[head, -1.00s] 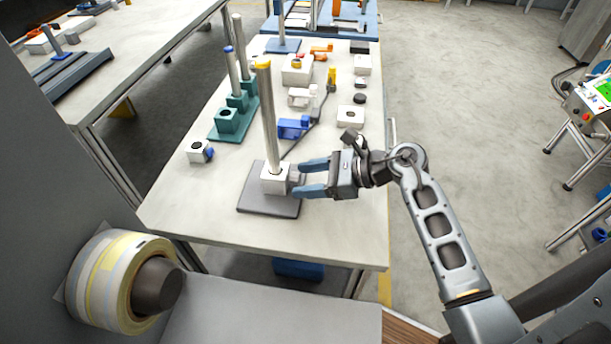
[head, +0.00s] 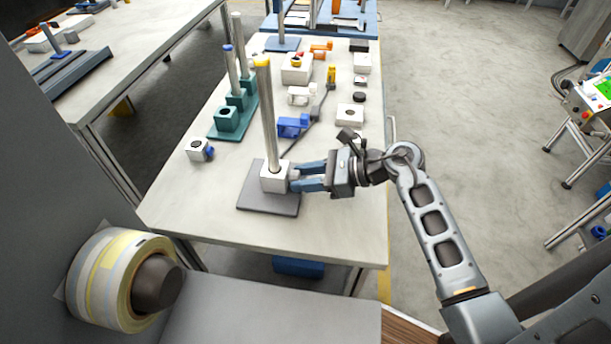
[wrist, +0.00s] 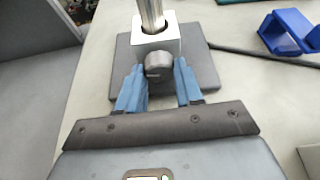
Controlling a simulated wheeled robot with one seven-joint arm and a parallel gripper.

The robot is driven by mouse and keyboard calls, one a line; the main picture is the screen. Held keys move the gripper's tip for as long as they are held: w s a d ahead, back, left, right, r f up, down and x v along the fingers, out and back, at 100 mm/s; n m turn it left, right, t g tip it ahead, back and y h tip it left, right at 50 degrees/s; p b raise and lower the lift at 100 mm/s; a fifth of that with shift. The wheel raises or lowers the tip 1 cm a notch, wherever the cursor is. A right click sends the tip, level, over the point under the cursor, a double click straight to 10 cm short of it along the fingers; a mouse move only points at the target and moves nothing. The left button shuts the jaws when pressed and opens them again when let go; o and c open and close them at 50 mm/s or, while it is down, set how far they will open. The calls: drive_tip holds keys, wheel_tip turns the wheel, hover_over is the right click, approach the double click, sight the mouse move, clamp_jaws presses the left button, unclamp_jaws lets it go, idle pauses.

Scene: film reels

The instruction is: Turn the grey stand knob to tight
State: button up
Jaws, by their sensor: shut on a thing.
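The grey stand has a dark grey base plate (head: 268,204), a white block (head: 274,178) and an upright metal rod (head: 269,120) with a yellow cap. Its dark grey round knob (wrist: 158,66) sticks out of the block's near face in the wrist view. My gripper (head: 298,178) has its blue fingers on either side of the knob, shut on it. In the head view the fingers mostly hide the knob. Which way the knob is turned cannot be told.
Behind the stand are a blue clamp (head: 293,127), a teal stand (head: 227,122) and several white blocks. The table's front (head: 330,240) is clear.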

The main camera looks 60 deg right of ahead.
drive_tip(key=shift+r+m+p, duration=0.25)
drive_tip(key=shift+m+p, duration=0.05)
drive_tip(key=shift+p, duration=0.45)
drive_tip(key=shift+m+y+p, duration=0.3)
drive_tip(key=shift+y+p, duration=0.2)
drive_tip(key=shift+p, duration=0.05)
drive_tip(key=shift+d+f+m+g+y+p, duration=0.1)
drive_tip(key=shift+f+m+g+y+p, duration=0.2)
drive_tip(key=shift+m+y+p, duration=0.45)
drive_tip(key=shift+h, duration=0.25)
drive_tip(key=o, duration=1)
drive_tip(key=shift+o, duration=0.2)
drive_tip(key=shift+b+v, duration=0.9)
drive_tip(key=shift+v, duration=3)
